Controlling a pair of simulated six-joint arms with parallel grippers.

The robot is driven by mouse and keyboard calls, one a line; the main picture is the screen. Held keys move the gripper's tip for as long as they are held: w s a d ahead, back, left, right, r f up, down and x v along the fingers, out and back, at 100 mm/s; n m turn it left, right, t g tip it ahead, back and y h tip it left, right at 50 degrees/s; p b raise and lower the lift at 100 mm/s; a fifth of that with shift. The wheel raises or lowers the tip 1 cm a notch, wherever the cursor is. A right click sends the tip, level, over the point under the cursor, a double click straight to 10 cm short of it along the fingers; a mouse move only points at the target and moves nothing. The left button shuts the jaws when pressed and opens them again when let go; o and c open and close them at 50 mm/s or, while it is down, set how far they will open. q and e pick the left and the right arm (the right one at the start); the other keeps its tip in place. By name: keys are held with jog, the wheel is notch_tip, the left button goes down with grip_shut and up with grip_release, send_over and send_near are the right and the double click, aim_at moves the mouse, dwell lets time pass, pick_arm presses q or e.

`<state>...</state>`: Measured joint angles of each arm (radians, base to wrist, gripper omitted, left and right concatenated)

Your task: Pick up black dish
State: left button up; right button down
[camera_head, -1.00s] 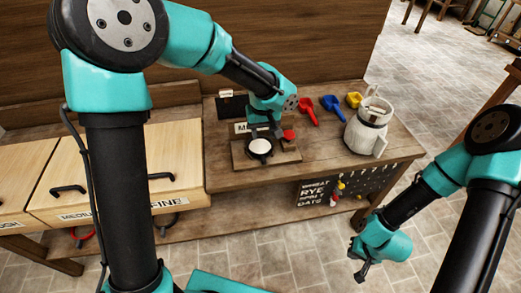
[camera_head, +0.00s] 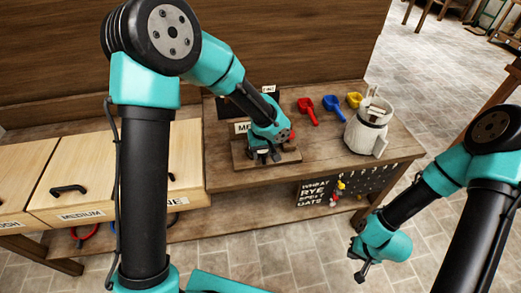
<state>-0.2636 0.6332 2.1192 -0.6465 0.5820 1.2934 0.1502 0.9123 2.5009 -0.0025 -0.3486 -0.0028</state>
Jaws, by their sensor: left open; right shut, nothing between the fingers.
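My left gripper (camera_head: 263,158) is open and points down over the small wooden stand (camera_head: 239,158) on the bench. The round dish on that stand, dark-rimmed with a pale top in the earlier view, is now mostly hidden behind my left gripper. I cannot tell whether the fingers touch it. My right gripper (camera_head: 358,268) is shut and empty, low over the tiled floor at the right, well apart from the bench.
Red (camera_head: 307,109), blue (camera_head: 333,107) and yellow (camera_head: 354,99) scoops lie on the bench (camera_head: 225,179). A white canister (camera_head: 368,129) stands right of them. Wooden drawers (camera_head: 82,180) are at the left. A wooden wall (camera_head: 290,40) rises behind.

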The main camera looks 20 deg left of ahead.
aim_at(264, 159)
pick_arm(q)
jog(key=shift+w+d+f, duration=0.1)
jog(key=shift+w+f, duration=0.05)
jog(key=shift+f, duration=1.15)
jog(key=shift+w+d+f, duration=0.1)
jog(key=shift+f, duration=1.15)
jog(key=shift+c, duration=0.3)
grip_shut()
